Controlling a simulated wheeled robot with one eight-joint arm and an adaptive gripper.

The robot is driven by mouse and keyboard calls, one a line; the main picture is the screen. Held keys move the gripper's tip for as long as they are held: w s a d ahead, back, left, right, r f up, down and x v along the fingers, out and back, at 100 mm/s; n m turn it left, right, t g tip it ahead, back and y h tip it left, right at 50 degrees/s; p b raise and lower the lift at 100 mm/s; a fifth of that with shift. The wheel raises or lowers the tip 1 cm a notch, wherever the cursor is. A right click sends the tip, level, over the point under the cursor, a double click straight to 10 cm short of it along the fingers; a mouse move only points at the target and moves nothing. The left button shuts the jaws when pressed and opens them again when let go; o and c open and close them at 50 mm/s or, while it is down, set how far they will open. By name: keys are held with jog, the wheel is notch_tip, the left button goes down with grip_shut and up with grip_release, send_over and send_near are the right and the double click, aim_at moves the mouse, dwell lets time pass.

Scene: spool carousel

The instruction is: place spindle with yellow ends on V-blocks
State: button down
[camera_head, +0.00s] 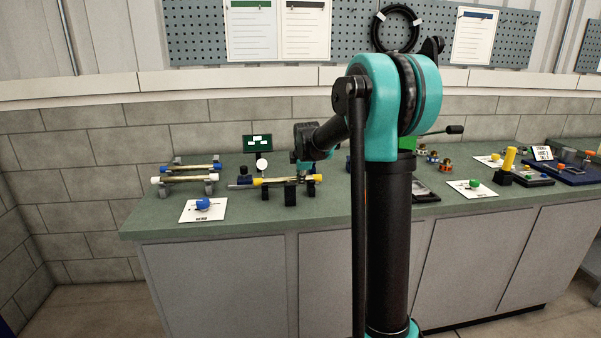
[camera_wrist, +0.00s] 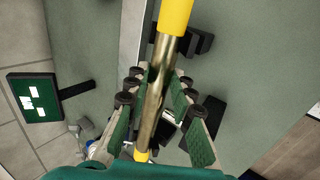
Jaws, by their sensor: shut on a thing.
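The spindle with yellow ends (camera_head: 272,181) lies roughly level over the bench, and its brass shaft crosses the wrist view (camera_wrist: 154,95). One yellow end (camera_wrist: 176,14) is at the top of that view; the other (camera_wrist: 141,156) is low, partly hidden by my gripper. My gripper (camera_head: 303,174) is shut on the shaft, with fingers on both sides in the wrist view (camera_wrist: 158,90). Dark V-blocks (camera_head: 290,194) stand below the spindle; one dark block (camera_wrist: 203,42) also shows beside the upper yellow end. I cannot tell whether the spindle touches them.
Other spindles (camera_head: 186,179) lie on grey supports at the left. A dial gauge (camera_head: 261,164) and a green sign (camera_head: 257,142) stand close behind the held spindle. A white card with a blue knob (camera_head: 203,208) lies at front left. The bench (camera_head: 250,222) is clear along its front.

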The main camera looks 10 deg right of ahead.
jog(key=c, duration=1.3)
grip_release()
jog(key=shift+r, duration=0.1)
jog(key=v, duration=1.2)
jog(key=s+d+f+m+g, duration=0.1)
jog(key=s+f+m, duration=0.5)
jog(key=s, duration=0.5)
jog(key=s+d+f+m, duration=0.1)
jog(key=s+f+m, duration=0.5)
jog(key=s+f, duration=0.5)
jog(key=s+d+f+m+g, duration=0.1)
jog(key=s+f+m, duration=0.5)
jog(key=s, duration=0.7)
notch_tip(320, 180, down, 3)
jog(key=shift+d+r+g, duration=0.15)
jog(key=shift+d+g, duration=0.15)
jog(key=shift+d, duration=0.25)
